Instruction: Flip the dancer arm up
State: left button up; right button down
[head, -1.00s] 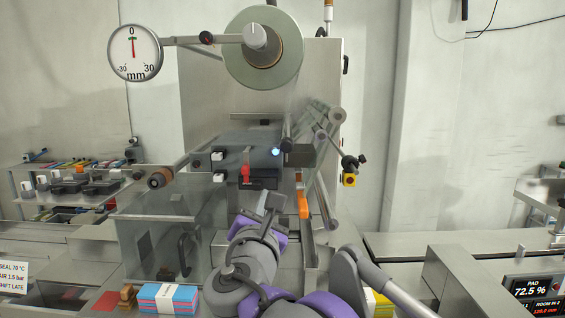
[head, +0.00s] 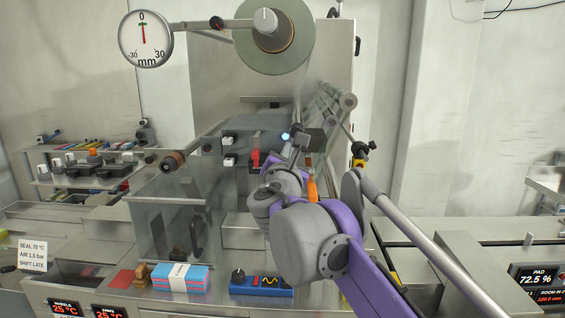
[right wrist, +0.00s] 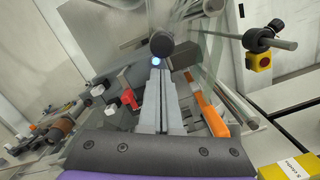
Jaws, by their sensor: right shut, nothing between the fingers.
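The dancer arm is hard to single out. A dark round roller end (right wrist: 160,49) hangs in the middle of the right wrist view, at the film path below the film roll (head: 294,33), and may belong to it. My right gripper (right wrist: 155,68) is shut and empty. Its fingertips point up at the roller end and appear just below it; I cannot tell whether they touch. In the head view the right wrist partly hides the fingers. An orange lever (head: 312,188) stands right of the wrist and also shows in the right wrist view (right wrist: 206,108). My left gripper is out of view.
A dial gauge (head: 145,39) reads near 0 mm. A dark block (right wrist: 182,85) sits close right of the fingers. A red switch (head: 255,158) and a clear guard (head: 172,210) are to the left. A yellow stop box (head: 358,163) is to the right.

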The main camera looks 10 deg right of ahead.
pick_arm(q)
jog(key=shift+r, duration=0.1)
pick_arm(e)
jog(key=shift+d+r, duration=0.2)
jog(key=shift+r, duration=0.15)
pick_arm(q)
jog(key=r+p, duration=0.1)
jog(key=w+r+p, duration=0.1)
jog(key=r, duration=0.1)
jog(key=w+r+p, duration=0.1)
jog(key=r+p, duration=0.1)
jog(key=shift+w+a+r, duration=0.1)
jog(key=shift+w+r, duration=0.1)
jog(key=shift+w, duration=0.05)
pick_arm(e)
notch_tip(320, 180, up, 6)
jog(key=n, duration=0.3)
jog(key=shift+w+f, duration=0.15)
jog(key=shift+d, duration=0.1)
notch_tip(320, 180, down, 4)
jog(key=a+b, duration=0.1)
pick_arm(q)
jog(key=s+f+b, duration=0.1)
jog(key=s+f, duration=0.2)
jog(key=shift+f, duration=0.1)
pick_arm(e)
jog(key=v, duration=1)
jog(key=shift+a+f+y, duration=0.2)
jog(key=shift+f+y, duration=0.05)
jog(key=shift+y, duration=0.05)
